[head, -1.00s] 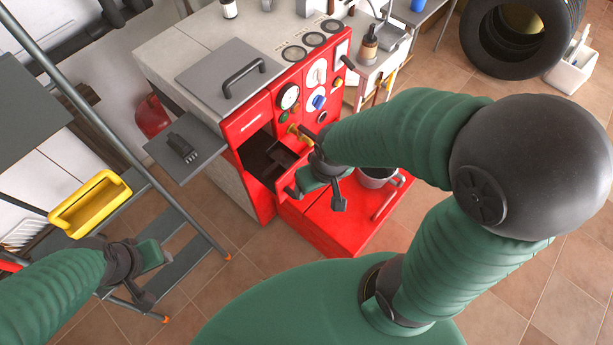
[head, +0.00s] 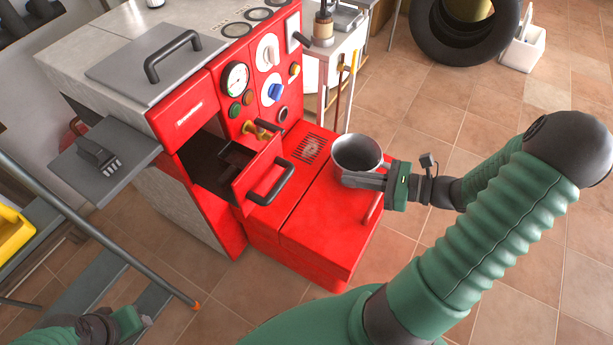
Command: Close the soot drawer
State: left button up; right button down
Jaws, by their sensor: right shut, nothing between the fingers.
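The soot drawer (head: 250,178) is a red front with a black bar handle (head: 271,180) on the red boiler (head: 225,105). It stands pulled out from a dark opening (head: 205,160), with a dark tray part showing behind the front. My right gripper (head: 350,180) is shut and empty, to the right of the drawer handle and apart from it. It points left, in front of a grey metal pot, whose lower side it partly covers. My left gripper (head: 145,321) is low at the left, far from the drawer; its fingers are too small to judge.
The metal pot (head: 357,150) stands on the red lower ledge (head: 320,235). A brass tap (head: 258,128) juts out above the drawer. Tiled floor is open at the right.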

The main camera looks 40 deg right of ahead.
jog(key=b+x, duration=0.4)
jog(key=x, duration=0.8)
jog(key=shift+b, duration=0.4)
jog(key=shift+w+f, duration=0.1)
